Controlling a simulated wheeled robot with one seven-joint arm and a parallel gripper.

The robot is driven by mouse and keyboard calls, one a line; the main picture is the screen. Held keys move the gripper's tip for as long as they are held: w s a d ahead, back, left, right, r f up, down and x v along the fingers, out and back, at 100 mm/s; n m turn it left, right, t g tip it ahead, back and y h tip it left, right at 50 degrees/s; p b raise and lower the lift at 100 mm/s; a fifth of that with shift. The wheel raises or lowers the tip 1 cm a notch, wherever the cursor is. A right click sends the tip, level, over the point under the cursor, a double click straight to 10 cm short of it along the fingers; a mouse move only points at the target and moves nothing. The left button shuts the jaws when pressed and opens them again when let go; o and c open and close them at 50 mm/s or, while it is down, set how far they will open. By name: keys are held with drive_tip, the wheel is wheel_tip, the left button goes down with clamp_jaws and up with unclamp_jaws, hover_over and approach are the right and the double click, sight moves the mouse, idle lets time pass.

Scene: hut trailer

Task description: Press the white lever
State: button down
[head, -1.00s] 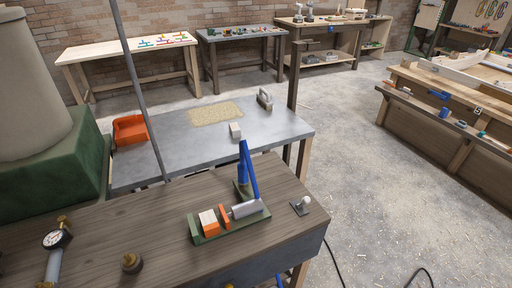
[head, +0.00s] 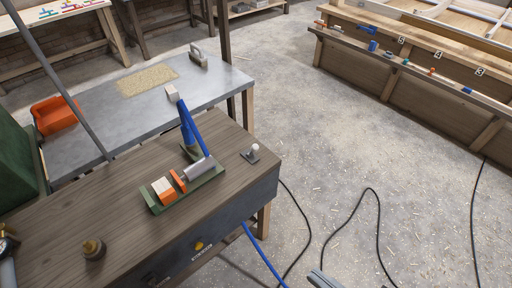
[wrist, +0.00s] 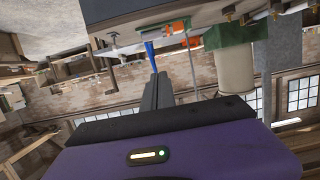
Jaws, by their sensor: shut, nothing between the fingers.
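A small lever with a white knob (head: 254,149) stands on a dark plate near the right end of the dark wooden bench (head: 120,185). Beside it on its left is a green-based clamp (head: 185,192) with a raised blue handle and orange jaws. In the wrist view my gripper (wrist: 158,78) is shut and empty, with the blue handle (wrist: 150,55) beyond its tips. That view is upside down, and I cannot surely make out the white knob there. A grey part at the head view's bottom edge may be my gripper, apart from the bench.
A grey pole (head: 60,80) rises at left. Cables (head: 350,215) lie on the floor. Open floor spreads right of the bench.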

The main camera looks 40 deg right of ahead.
drive_tip(key=w+d+f+m+t+h+b, duration=0.2)
drive_tip(key=w+d+f+b, duration=0.5)
drive_tip(key=w+f, duration=0.4)
drive_tip(key=w+d+f+m+t+h+b, duration=0.1)
drive_tip(key=w+d+f+t+h+b, duration=0.2)
drive_tip(key=w, duration=1.1)
drive_tip(key=d+f+t+b, duration=0.2)
drive_tip(key=d+f+b, duration=0.3)
drive_tip(key=d+f, duration=0.2)
drive_tip(key=shift+w+d+f+m+t+h, duration=0.15)
drive_tip(key=shift+w+f+m+t+h, duration=0.2)
drive_tip(key=shift+f, duration=0.4)
drive_tip(key=p, duration=0.2)
approach(256, 151)
drive_tip(key=x, duration=0.6)
drive_tip(key=shift+w+d+f, duration=0.1)
drive_tip(key=shift+w+d, duration=0.1)
drive_tip(key=shift+w, duration=0.3)
drive_tip(key=shift+p, duration=0.35)
